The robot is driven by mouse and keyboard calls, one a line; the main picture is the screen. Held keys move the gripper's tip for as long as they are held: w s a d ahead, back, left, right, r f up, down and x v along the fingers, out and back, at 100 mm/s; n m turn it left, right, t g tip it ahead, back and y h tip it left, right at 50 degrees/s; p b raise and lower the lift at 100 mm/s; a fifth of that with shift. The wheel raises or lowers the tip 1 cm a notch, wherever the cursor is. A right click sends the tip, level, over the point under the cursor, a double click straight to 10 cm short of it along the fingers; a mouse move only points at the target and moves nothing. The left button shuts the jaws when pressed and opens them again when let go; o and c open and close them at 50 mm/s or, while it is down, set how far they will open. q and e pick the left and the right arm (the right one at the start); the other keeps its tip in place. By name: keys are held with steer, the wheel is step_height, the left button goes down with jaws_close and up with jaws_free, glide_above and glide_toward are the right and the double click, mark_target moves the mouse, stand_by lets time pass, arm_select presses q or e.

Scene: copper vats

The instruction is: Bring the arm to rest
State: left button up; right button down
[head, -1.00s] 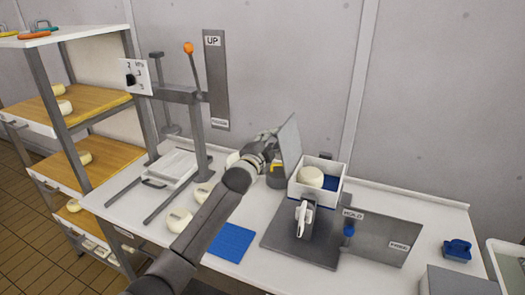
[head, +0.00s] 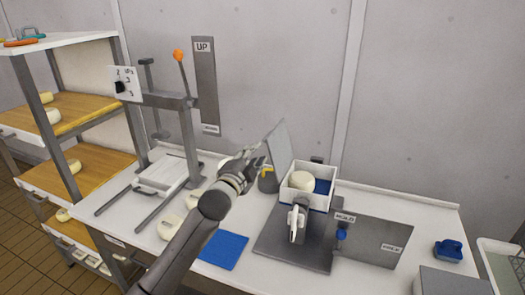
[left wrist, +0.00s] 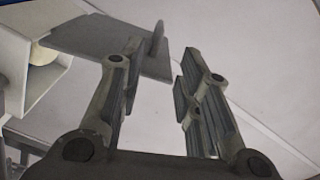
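My left arm reaches up over the white worktop in the head view, and its gripper (head: 255,155) is near a tilted grey panel (head: 277,145). The left wrist view shows the gripper's two fingers (left wrist: 160,50) apart with nothing held between them. In that view a grey plate (left wrist: 90,32) and a white box (left wrist: 22,68) with a pale round thing in it lie beyond the left finger. My right gripper is not in view.
A white and blue box (head: 322,201) holding a cheese (head: 302,181) stands right of the gripper. A lever press (head: 190,130) is left, beside a shelf rack (head: 75,115) with cheeses. A blue mat (head: 222,250) lies in front. The worktop's right part (head: 425,215) has bare room.

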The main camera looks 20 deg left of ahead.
arm_select(q)
steer(key=s+d+f+n+g, duration=0.2)
steer(key=s+f+n+g, duration=0.1)
steer(key=s+f, duration=0.55)
steer(key=s+d+f+n+g, duration=0.2)
steer(key=s+f+g, duration=0.1)
steer(key=s+f, duration=0.55)
steer(key=s+d+f+n+g, duration=0.1)
steer(key=s+f+n+g, duration=0.25)
steer(key=s, duration=1.05)
steer(key=s+d+f+n+g, duration=0.1)
steer(key=s+f+n+g, duration=0.3)
steer(key=s, duration=1)
step_height(320, 180, down, 31)
steer(key=s+m+g+b, duration=0.1)
steer(key=s+g+b, duration=0.1)
steer(key=s+b, duration=0.1)
steer(key=s+a+f+g+b, duration=0.1)
steer(key=s+a+f, duration=0.2)
steer(key=s+f, duration=1.2)
steer(key=shift+s+a+f+y, duration=0.15)
steer(key=shift+s+f+y, duration=0.2)
steer(key=shift+f, duration=0.5)
